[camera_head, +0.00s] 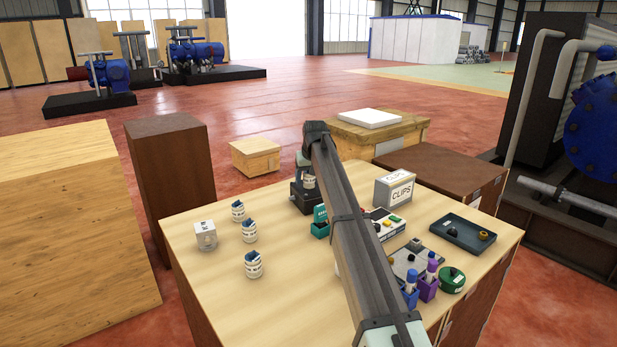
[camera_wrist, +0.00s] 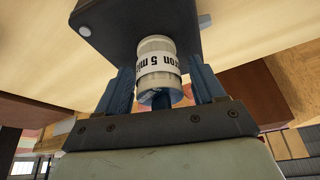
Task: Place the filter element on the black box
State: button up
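The filter element (camera_wrist: 158,68) is a pale cylinder with a printed label reading "5 micron" upside down in the wrist view. Its far end meets the flat face of the black box (camera_wrist: 118,22). In the head view the filter element (camera_head: 309,182) shows upright on the black box (camera_head: 306,203) at the table's back edge. My gripper (camera_wrist: 162,76) has its blue-grey fingers on either side of the filter element. They look open, with a narrow gap at the right finger. In the head view my gripper (camera_head: 303,161) is just above the box, partly hidden by my arm.
Three similar canisters stand at left, one being the middle canister (camera_head: 249,231), near a clear container (camera_head: 205,236). A CLIPS box (camera_head: 394,189), a dark tray (camera_head: 462,235), a green bin (camera_head: 452,280) and marker holders (camera_head: 428,287) stand right. The table's front left (camera_head: 225,290) is clear.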

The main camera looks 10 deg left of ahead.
jog(key=v, duration=1.2)
jog(key=shift+r, duration=0.15)
